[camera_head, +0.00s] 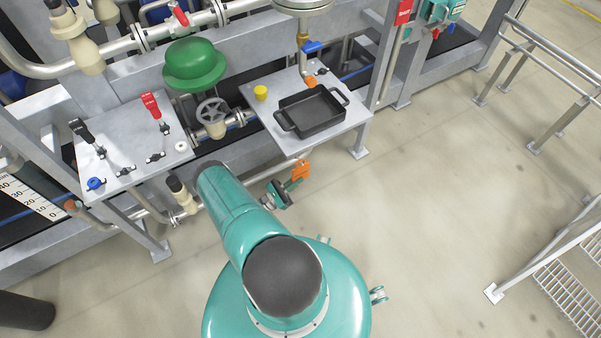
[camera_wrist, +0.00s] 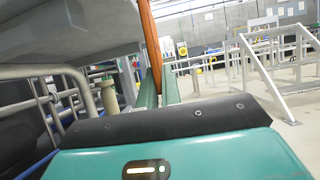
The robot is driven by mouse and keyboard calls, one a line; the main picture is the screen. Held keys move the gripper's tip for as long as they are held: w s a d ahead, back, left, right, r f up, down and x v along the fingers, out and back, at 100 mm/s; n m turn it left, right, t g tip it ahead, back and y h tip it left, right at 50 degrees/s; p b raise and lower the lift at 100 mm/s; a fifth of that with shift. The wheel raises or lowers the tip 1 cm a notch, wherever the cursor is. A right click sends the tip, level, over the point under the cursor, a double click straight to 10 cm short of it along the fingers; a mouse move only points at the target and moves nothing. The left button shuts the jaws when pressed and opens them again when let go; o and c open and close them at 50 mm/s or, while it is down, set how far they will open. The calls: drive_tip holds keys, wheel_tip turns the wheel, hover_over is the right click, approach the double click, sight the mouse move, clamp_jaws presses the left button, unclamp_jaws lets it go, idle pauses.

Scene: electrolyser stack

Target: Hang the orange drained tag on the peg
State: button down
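The orange drained tag (camera_head: 299,171) is at the fingertips of my gripper (camera_head: 288,186), in front of the right shelf's front edge and clear of the floor. In the wrist view the tag (camera_wrist: 150,40) is a narrow orange strip, seen nearly edge-on, rising from between my gripper's two teal fingers (camera_wrist: 160,88). The fingers are shut on its lower end. I cannot make out the peg for certain in either view; the shelf or my arm may hide it.
The left shelf (camera_head: 108,168) holds black and red tags. A green dome (camera_head: 194,65) and handwheel (camera_head: 211,112) stand between them. Open floor (camera_head: 430,220) lies to the right.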

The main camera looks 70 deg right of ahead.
drive_tip(key=shift+r, duration=0.15)
drive_tip(key=shift+r, duration=0.5)
drive_tip(key=shift+s+a, duration=1.1)
drive_tip(key=shift+s, duration=0.2)
drive_tip(key=shift+s+a, duration=1.15)
drive_tip(key=shift+s, duration=0.2)
idle(0.4)
